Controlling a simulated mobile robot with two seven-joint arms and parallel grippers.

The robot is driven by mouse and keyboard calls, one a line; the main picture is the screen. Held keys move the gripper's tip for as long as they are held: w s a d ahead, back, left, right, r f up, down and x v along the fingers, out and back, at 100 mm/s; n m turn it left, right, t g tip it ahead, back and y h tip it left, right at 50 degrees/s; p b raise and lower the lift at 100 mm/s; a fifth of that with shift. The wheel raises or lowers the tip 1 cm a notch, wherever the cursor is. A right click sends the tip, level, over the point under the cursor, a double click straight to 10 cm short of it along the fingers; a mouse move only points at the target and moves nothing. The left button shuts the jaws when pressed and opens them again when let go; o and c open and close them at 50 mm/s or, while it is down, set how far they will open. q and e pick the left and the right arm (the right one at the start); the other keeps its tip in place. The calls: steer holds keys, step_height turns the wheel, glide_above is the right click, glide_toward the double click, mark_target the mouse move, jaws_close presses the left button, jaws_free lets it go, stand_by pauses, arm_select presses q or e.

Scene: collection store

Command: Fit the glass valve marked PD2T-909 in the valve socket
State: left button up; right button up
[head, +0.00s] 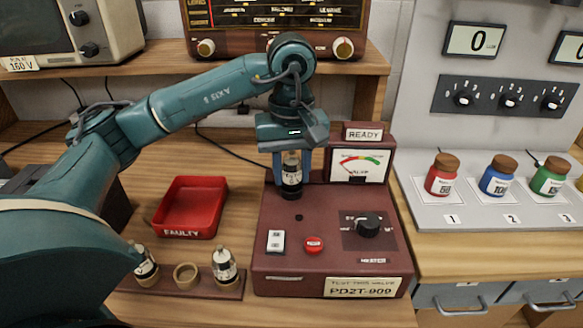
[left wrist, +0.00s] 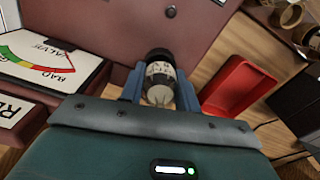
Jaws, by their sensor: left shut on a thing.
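My left gripper (head: 292,165) is shut on a glass valve (head: 291,178), which hangs upright with its black base down over the maroon valve tester (head: 330,280). In the left wrist view the valve (left wrist: 160,78) sits between the two blue fingers (left wrist: 162,88), its black base towards the maroon panel. Its printed marking is too small to read. A small dark hole (head: 298,217) shows on the panel below the valve; I cannot tell whether it is the socket. I cannot tell whether the base touches the panel. The tester's card reads PD2T-909. My right gripper is out of view.
A red tray marked FAULTY (head: 161,222) stands left of the tester. A valve rack (head: 205,287) in front holds two valves and an empty ring. The tester's meter (head: 360,166) stands right behind the gripper. A shelf with a radio (head: 275,45) is above.

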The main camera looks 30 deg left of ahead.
arm_select(q)
steer(key=shift+f, duration=0.2)
steer(key=o, duration=0.7)
steer(key=shift+r, duration=0.1)
